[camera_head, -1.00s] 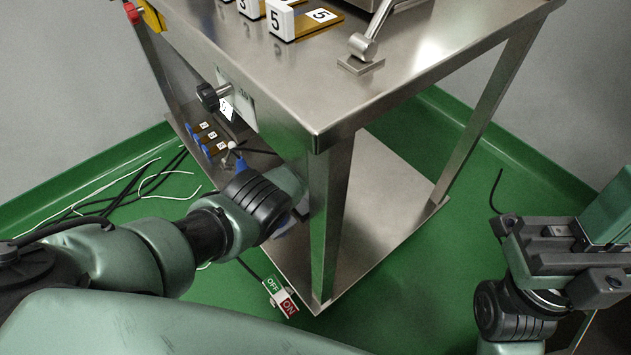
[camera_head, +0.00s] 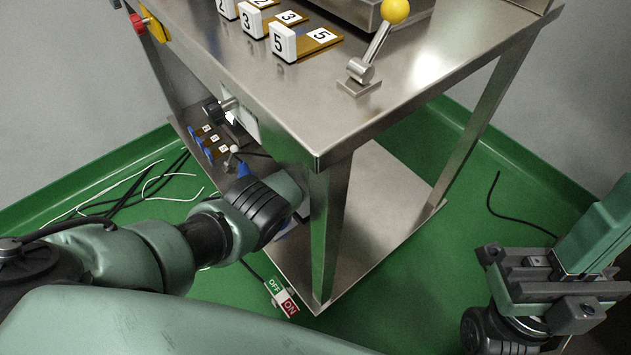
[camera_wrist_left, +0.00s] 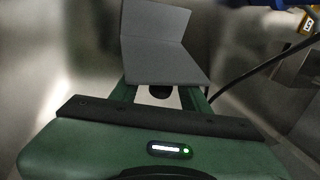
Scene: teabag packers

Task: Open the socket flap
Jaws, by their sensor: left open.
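In the left wrist view a plain grey plate, likely the socket flap (camera_wrist_left: 160,45), has an upright panel and a lower panel that slopes toward me. A dark round shape and a pale patch show under its near edge. My left gripper (camera_wrist_left: 160,96) is open, its green fingers apart beneath that near edge; I cannot tell whether they touch it. In the head view my left arm reaches in under the table's left side, and its fingers are hidden there. My right gripper (camera_head: 540,285) is at the lower right, away from the table; its fingertips are unclear.
The steel table (camera_head: 420,75) has a sharp front corner beside my left arm. A yellow-knobbed lever (camera_head: 372,45) and numbered blocks (camera_head: 283,43) stand on top. An OFF/ON switch (camera_head: 283,297) lies on the floor. A black cable (camera_wrist_left: 262,66) runs at right in the wrist view.

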